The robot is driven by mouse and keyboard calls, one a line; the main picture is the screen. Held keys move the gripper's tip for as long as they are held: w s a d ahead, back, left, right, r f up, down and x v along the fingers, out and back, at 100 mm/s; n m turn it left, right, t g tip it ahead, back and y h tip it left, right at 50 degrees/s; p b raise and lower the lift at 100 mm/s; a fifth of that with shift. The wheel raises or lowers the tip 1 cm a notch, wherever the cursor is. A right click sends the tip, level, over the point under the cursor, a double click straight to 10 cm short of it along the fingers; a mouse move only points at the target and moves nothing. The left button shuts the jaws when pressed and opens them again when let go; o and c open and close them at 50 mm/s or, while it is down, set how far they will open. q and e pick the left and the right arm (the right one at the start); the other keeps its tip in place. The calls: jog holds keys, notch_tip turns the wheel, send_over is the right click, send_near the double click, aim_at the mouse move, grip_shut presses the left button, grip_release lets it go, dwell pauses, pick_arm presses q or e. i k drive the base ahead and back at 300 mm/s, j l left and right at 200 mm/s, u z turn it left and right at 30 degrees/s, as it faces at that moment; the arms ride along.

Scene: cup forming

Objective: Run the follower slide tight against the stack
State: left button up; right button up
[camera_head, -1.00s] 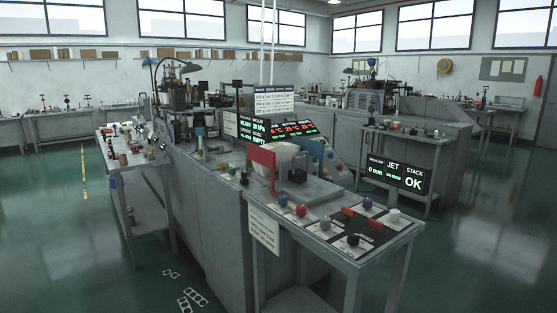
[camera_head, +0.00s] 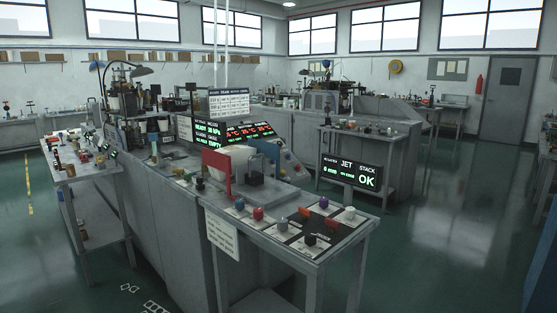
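In the head view, a white rounded stack (camera_head: 238,154) sits on the grey machine bench, partly hidden behind a red upright plate (camera_head: 217,173). A blue upright plate (camera_head: 266,150) stands at the right of the white stack. I cannot tell which part is the follower slide, or whether anything touches the stack. A black display (camera_head: 349,174) beside the bench reads "JET", "STACK" and "OK" in lit text. Neither of my grippers is in view.
A front table (camera_head: 318,262) holds several coloured knobs and small parts. A side table (camera_head: 85,172) with small items stands at the left. Another machine bench (camera_head: 375,114) stands behind. Green floor (camera_head: 440,240) is open at the right.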

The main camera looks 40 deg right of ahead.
aim_at(253, 168)
jog(key=i+z, duration=0.25)
jog(key=z, duration=0.2)
jog(key=i+j+z, duration=0.1)
jog(key=i+z, duration=0.2)
jog(key=z, duration=0.15)
jog(key=i+j+z, duration=0.2)
jog(key=z, duration=0.25)
jog(key=i+j+z, duration=0.25)
jog(key=z, duration=0.2)
